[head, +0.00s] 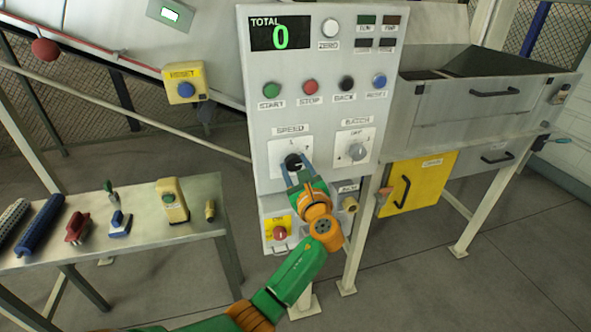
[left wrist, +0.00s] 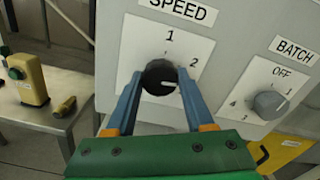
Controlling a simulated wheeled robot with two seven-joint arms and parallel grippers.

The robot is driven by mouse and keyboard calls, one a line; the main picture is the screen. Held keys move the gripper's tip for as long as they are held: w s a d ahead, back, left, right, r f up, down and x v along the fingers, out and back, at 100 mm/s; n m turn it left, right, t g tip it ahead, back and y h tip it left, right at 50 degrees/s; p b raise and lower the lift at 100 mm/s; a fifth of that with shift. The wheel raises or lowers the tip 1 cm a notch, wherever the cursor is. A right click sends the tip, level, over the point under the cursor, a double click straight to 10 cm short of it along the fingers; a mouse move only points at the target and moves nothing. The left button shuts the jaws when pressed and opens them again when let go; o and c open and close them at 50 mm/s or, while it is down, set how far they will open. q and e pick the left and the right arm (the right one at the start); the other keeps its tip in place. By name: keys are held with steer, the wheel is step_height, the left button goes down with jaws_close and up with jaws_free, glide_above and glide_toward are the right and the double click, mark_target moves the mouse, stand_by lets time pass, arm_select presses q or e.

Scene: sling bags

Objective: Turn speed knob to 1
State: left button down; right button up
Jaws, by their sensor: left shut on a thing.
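The black speed knob (head: 292,161) is on a white plate under the SPEED label on the grey control panel (head: 262,190). In the left wrist view, the knob (left wrist: 159,75) has a white mark pointing roughly to the right. The figure 1 is above the knob and 2 is at its upper right; the lower part of the dial is hidden by my gripper. My left gripper (head: 299,167) has its blue fingers on either side of the knob and is shut on it. My right gripper is not in view.
The grey batch knob (head: 357,152) is close to the right. START, STOP, BACK and RESET buttons are above, under a display (head: 281,33) reading 0. A red button on yellow (head: 279,233) is below. A side table (head: 120,245) with several tools stands at left.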

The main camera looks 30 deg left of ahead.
arm_select(q)
steer(key=n, duration=0.1)
steer(key=n+b, duration=0.1)
steer(key=n, duration=0.1)
steer(key=n+b, duration=0.1)
steer(key=shift+f+n, duration=0.3)
steer(key=shift+n, duration=0.1)
steer(key=n+b, duration=0.2)
steer(key=n, duration=0.1)
steer(key=shift+n, duration=0.3)
steer(key=n+b, duration=0.3)
steer(key=n, duration=0.2)
steer(key=shift+r+b, duration=0.1)
steer(key=shift+b, duration=0.2)
steer(key=shift+r+n+b, duration=0.15)
steer(key=shift+n+b, duration=0.7)
steer(key=shift+n, duration=0.65)
steer(key=shift+r+n, duration=0.15)
steer(key=shift+n, duration=0.25)
steer(key=c, duration=0.6)
jaws_free()
steer(key=o, duration=0.3)
steer(key=shift+w, duration=0.15)
